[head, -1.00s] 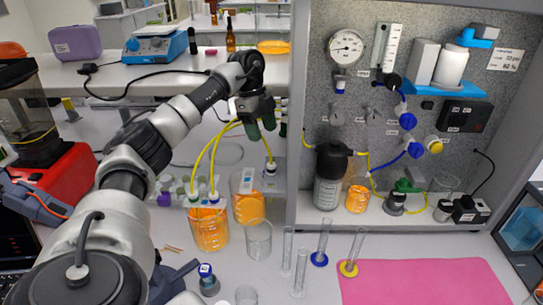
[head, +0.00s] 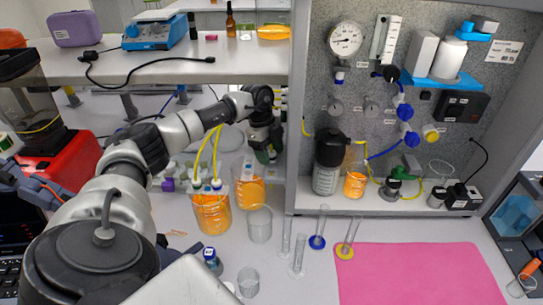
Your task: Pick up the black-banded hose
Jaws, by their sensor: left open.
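My left gripper (head: 265,155) is open, its green-tipped fingers pointing down just above and behind the right-hand orange beaker (head: 250,190). I cannot make out for sure which hose carries the black band. The gripper and wrist hide the upper ends of the hoses and the space behind. Whether a hose lies between the fingers cannot be told. My right gripper is not in view.
An empty glass beaker (head: 260,224) and several slim cylinders stand close in front. The grey rig cabinet (head: 294,110) rises just right of the gripper, with a dark-capped bottle (head: 329,160) inside. A pink mat (head: 415,272) lies clear at lower right.

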